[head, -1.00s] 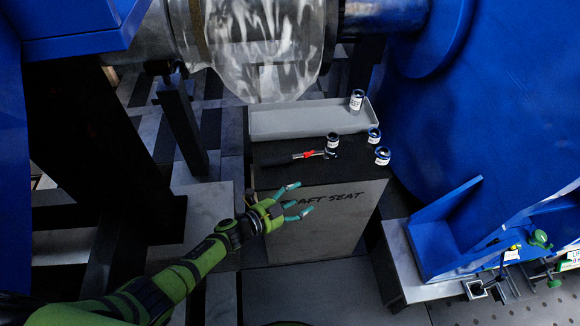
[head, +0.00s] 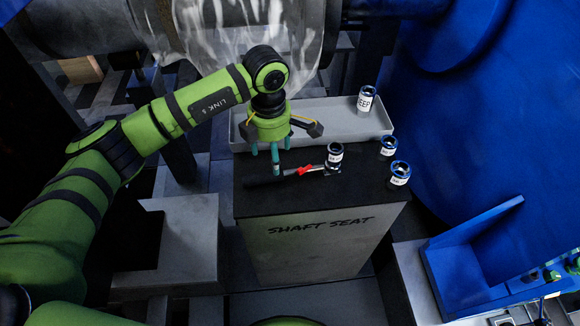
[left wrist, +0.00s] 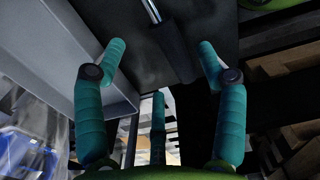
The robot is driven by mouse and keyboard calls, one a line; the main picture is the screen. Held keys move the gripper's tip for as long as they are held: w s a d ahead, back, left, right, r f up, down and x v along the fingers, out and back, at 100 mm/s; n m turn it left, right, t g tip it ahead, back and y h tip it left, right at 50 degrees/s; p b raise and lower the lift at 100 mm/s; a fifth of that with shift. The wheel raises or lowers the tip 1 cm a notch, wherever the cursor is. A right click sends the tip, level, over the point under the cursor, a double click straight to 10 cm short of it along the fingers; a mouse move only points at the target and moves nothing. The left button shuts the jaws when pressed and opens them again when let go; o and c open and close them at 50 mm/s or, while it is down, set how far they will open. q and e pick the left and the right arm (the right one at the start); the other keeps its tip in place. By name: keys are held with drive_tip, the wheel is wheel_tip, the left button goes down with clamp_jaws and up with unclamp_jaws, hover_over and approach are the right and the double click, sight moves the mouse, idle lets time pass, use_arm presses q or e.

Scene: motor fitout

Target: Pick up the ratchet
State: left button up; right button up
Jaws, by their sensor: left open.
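The ratchet (head: 262,181) lies on the black top of the box marked SHAFT SEAT (head: 320,228). It has a black handle to the left, a red part in the middle and a metal end to the right, beside a labelled socket (head: 335,153). My left gripper (head: 271,158) is open, pointing down above the handle; the head view does not clearly show the remaining gap. In the left wrist view the dark handle (left wrist: 174,52) shows between the spread teal fingers (left wrist: 162,55), and they are not closed on it. My right gripper is out of view.
A grey tray (head: 345,127) lies along the back of the box top, with a socket marked EEP (head: 366,98) in it. Two more sockets (head: 388,145) (head: 400,173) stand at the right edge. Large blue housings (head: 480,130) rise on the right.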

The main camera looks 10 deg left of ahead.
sight(271, 171)
use_arm(q)
drive_tip(key=shift+s+a+f+p, duration=0.1)
drive_tip(key=shift+s+f+p, duration=0.15)
drive_tip(key=shift+f, duration=0.4)
drive_tip(key=shift+s+a+f+p, duration=0.1)
drive_tip(key=shift+f+p, duration=0.1)
drive_tip(key=shift+f, duration=0.4)
wheel_tip(271, 171, down, 4)
drive_tip(key=shift+a+r, duration=0.1)
drive_tip(key=shift+r, duration=0.1)
drive_tip(key=shift+f, duration=0.2)
clamp_jaws()
drive_tip(key=shift+w, duration=0.1)
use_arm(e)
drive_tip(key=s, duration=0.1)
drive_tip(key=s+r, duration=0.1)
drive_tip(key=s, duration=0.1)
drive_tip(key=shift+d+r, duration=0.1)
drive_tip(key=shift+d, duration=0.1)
